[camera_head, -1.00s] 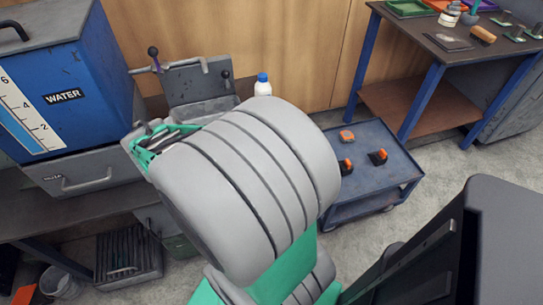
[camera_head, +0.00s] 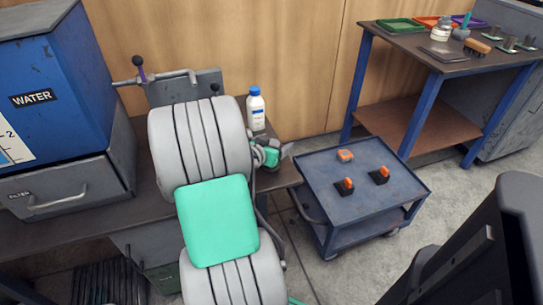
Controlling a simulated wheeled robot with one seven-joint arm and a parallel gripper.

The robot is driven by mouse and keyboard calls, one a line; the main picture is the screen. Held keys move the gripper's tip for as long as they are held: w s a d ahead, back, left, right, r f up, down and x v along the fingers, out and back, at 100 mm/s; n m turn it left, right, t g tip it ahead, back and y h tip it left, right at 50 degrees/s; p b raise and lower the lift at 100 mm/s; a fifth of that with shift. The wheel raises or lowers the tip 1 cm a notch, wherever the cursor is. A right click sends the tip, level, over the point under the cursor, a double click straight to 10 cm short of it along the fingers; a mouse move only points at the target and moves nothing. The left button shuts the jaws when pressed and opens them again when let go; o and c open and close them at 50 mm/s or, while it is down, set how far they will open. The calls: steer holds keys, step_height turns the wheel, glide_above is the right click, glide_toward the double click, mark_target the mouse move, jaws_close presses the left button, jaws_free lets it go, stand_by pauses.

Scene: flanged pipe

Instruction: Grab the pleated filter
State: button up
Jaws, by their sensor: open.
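I cannot make out a pleated filter in this view. A grey drawer labelled FILTER (camera_head: 65,193) sits shut below the blue WATER tank (camera_head: 45,85) at the left. My gripper (camera_head: 284,151) shows only in part, beyond the big grey links of my arm. Its grey fingertip points right, past the bench end and near the white bottle, and it looks empty and open. My arm hides much of the bench behind it.
A white bottle with a blue cap (camera_head: 256,108) stands on the bench. A blue cart (camera_head: 330,200) holds several orange-and-black pieces. A blue-legged table (camera_head: 405,42) with trays and tools stands at the back right. Bare floor (camera_head: 330,275) shows around the cart.

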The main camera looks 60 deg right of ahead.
steer(key=c, duration=1.5)
